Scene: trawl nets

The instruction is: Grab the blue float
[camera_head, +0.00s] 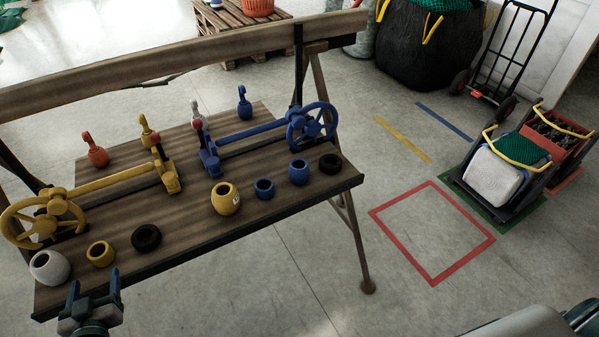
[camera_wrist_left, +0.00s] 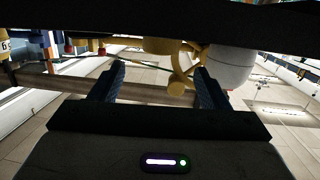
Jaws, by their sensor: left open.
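Two small blue rounded pieces with open tops stand at the front right of the wooden bench. One blue float (camera_head: 298,171) is the taller; the other blue piece (camera_head: 264,188) is lower and ring-like. A blue piece with a hook (camera_head: 244,104) stands at the back. I cannot tell which one the task names. My left gripper (camera_head: 94,287) is open and empty at the bench's front left edge, well left of the blue pieces. Its two fingers show apart in the left wrist view (camera_wrist_left: 158,85). My right gripper is not in view.
The bench (camera_head: 205,243) also holds a white float (camera_head: 50,266), yellow floats (camera_head: 100,253), (camera_head: 226,198), black rings (camera_head: 146,237), (camera_head: 330,163), and yellow and blue handwheel valves (camera_head: 40,218), (camera_head: 312,124). A red floor square (camera_head: 464,260) and a cart (camera_head: 497,178) are to the right.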

